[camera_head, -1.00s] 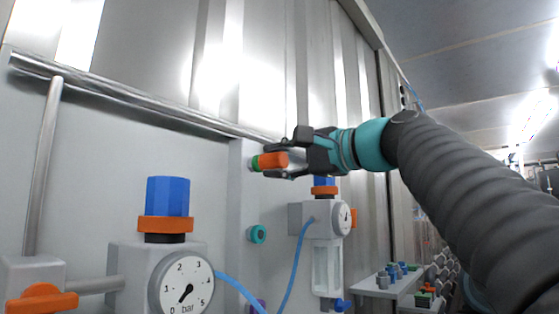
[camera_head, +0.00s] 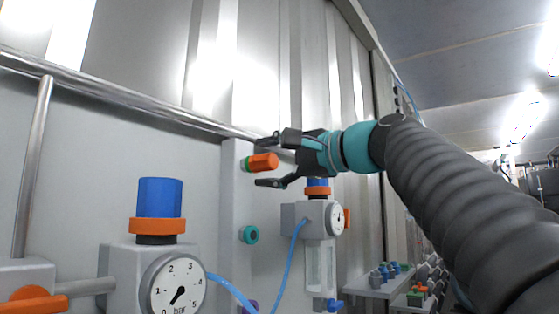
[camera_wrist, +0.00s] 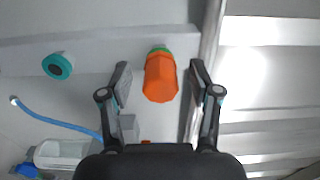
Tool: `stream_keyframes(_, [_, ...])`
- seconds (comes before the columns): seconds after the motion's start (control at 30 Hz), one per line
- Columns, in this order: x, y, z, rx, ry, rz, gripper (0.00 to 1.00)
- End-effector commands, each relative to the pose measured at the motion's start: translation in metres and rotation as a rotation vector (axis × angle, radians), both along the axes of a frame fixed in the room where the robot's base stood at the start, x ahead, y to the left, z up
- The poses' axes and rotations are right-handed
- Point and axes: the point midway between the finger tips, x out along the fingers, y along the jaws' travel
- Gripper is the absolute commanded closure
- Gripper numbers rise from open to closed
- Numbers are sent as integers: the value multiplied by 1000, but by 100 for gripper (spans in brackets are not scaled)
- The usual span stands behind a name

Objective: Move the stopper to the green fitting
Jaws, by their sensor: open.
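The orange stopper (camera_head: 263,162) sits on the green fitting (camera_head: 245,164) on the upper part of the pale wall panel. In the wrist view the stopper (camera_wrist: 160,78) points toward me, and a green rim of the fitting (camera_wrist: 160,49) shows behind it. My gripper (camera_head: 266,161) is open, its fingers spread on either side of the stopper. In the wrist view there are gaps between both fingers of my gripper (camera_wrist: 160,82) and the stopper, so nothing is held.
A teal fitting (camera_head: 249,234) is lower on the same panel. A blue-capped gauge unit (camera_head: 321,219) with a blue hose stands right of it. A larger pressure gauge (camera_head: 177,286) is at the front left. A metal rail (camera_head: 120,98) runs along the wall.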

Motion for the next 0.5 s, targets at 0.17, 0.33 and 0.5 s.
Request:
stream_keyframes(0.17, [-9,-12,0,0,0,-4,37])
stream_keyframes(0.33, [-25,-33,0,0,0,-5,37])
stream_keyframes(0.5, [-41,-54,0,-1,-1,-6,37])
